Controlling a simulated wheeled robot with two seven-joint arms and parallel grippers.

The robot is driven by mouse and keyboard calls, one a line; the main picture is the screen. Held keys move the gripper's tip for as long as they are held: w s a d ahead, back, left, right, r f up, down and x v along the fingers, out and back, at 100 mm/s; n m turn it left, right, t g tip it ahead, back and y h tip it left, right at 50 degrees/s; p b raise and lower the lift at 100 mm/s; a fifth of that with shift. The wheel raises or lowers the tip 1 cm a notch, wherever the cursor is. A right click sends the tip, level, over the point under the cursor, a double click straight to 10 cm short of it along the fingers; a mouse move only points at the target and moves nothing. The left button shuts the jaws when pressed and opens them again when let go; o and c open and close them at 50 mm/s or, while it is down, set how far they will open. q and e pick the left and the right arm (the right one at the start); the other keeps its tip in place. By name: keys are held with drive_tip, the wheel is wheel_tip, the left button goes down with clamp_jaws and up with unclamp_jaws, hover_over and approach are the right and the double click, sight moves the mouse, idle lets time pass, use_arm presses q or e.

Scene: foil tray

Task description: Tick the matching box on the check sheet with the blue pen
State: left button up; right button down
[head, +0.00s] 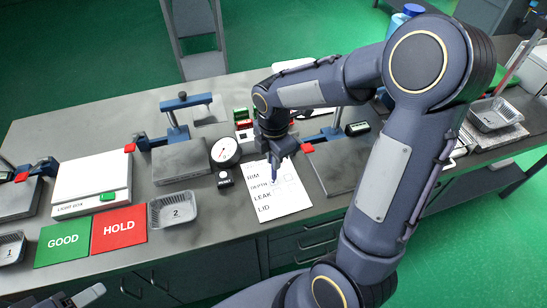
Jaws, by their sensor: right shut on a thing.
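The white check sheet (285,205) lies on the bench with rows reading RIM, DEPTH, LEAK and LID. Its boxes are faint, and part of its upper edge is hidden by my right gripper. My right gripper (277,160) points down over the top of the sheet, shut on the blue pen (277,172), which shows as a small dark blue tip below the fingers. Whether the tip touches the paper I cannot tell. My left gripper (84,296) shows only in part at the bottom left edge; its jaws cannot be made out.
A round dial gauge (225,152) stands left of the sheet. Foil tray 2 (175,209), the red HOLD card (119,229), the green GOOD card (63,244) and the light box (92,187) lie farther left. Another foil tray (495,115) sits on a scale at right.

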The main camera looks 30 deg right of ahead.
drive_tip(key=shift+w+d, duration=0.25)
drive_tip(key=shift+w, duration=0.05)
idle(0.9)
wheel_tip(320, 180, up, 6)
drive_tip(key=p, duration=0.5)
idle(0.5)
